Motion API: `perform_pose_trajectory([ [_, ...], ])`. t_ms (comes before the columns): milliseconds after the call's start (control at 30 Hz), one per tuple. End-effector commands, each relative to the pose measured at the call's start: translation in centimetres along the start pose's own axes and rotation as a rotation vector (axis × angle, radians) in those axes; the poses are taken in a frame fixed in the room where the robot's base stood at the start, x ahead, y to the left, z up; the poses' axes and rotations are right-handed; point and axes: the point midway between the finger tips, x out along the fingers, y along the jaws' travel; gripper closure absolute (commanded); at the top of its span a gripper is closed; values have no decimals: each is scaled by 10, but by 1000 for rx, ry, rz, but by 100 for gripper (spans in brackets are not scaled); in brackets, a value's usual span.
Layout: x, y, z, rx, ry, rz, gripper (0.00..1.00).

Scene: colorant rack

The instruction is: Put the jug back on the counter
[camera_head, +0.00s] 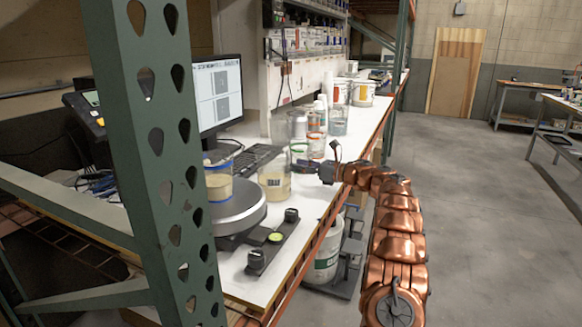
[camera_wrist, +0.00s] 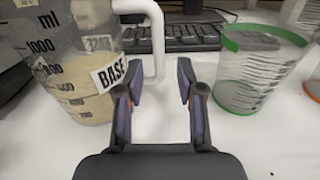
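A clear jug marked BASE (camera_head: 275,182), with pale contents, stands on the white counter (camera_head: 300,228) beside the round scale. In the wrist view the jug (camera_wrist: 75,65) is at the left, with measuring marks. Its white handle (camera_wrist: 154,45) points toward my gripper (camera_wrist: 159,88). My gripper's two fingers are apart, with the lower handle between or just beyond the tips; they do not seem to touch it. In the head view my gripper (camera_head: 310,167) is just right of the jug, its fingers partly hidden.
Another clear container with yellowish contents (camera_head: 218,183) sits on the scale (camera_head: 235,213). A green-rimmed clear container (camera_wrist: 250,80) stands close to my right finger. A keyboard (camera_wrist: 170,38) lies behind the handle. Several containers and paint buckets (camera_head: 361,92) line the counter farther back.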

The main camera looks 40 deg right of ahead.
Motion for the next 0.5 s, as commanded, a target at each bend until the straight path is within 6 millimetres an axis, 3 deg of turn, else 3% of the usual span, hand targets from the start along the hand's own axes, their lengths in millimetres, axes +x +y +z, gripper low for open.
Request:
perform_pose_trajectory([
  [300,-59,0,1,-5,0,-2,62],
  [500,-71,1,1,-4,0,3,62],
])
